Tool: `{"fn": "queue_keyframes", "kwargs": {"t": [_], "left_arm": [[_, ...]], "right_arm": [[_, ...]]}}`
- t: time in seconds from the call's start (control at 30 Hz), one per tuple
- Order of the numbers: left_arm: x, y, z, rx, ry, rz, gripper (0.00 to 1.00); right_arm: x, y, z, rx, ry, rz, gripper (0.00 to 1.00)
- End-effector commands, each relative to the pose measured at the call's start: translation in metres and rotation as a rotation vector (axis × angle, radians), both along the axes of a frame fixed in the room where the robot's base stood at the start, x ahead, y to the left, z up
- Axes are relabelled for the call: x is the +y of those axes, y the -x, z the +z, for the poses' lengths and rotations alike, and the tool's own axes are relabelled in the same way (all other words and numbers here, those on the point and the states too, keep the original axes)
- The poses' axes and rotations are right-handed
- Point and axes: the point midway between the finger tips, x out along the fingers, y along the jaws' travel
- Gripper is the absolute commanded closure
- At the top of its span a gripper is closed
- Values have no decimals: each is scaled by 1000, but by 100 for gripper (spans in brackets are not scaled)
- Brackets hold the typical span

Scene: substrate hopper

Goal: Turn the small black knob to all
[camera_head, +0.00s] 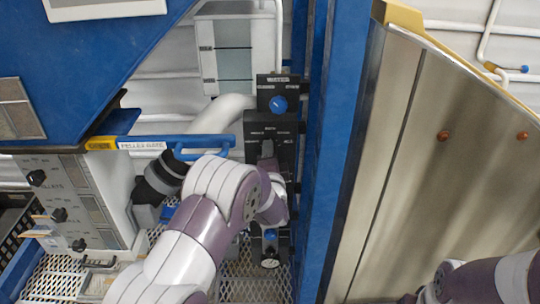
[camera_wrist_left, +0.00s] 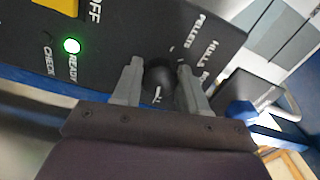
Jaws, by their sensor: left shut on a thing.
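The small black knob (camera_wrist_left: 158,76) sits on a black control panel (camera_wrist_left: 110,25) in the left wrist view. The two grey fingers of my left gripper (camera_wrist_left: 157,85) stand on either side of it and are shut on it. A small white mark shows on the knob; I cannot tell which label it points to. White labels stand beside it, one reading PELLETS and one apparently HULLS; another is partly covered. In the head view my left gripper (camera_head: 268,152) is at the black panel (camera_head: 253,126), and the knob is hidden. My right gripper is out of view.
A green light (camera_wrist_left: 72,46) glows by READY, near a yellow part (camera_wrist_left: 57,5) and OFF. A blue knob (camera_head: 278,104) is above the panel. A blue post (camera_head: 318,150) and metal hopper (camera_head: 420,190) stand right. A blue handle (camera_head: 205,142) and grey control box (camera_head: 95,205) are left.

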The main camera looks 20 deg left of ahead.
Motion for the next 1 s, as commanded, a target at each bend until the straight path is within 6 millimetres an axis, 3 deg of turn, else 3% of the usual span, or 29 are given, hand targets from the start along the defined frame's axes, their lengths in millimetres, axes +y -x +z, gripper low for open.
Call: {"fn": "queue_keyframes", "kwargs": {"t": [0.67, 0.7, 0.77, 1.0], "left_arm": [[0, 1, -4, 26, -58, -1, 88], [0, 1, -4, 26, -58, -1, 51], [0, 1, -4, 25, -57, -1, 33], [0, 1, -2, 21, -57, 0, 33]], "right_arm": [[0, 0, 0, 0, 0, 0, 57], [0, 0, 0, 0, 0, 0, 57], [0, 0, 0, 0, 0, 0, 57], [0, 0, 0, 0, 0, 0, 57]]}}
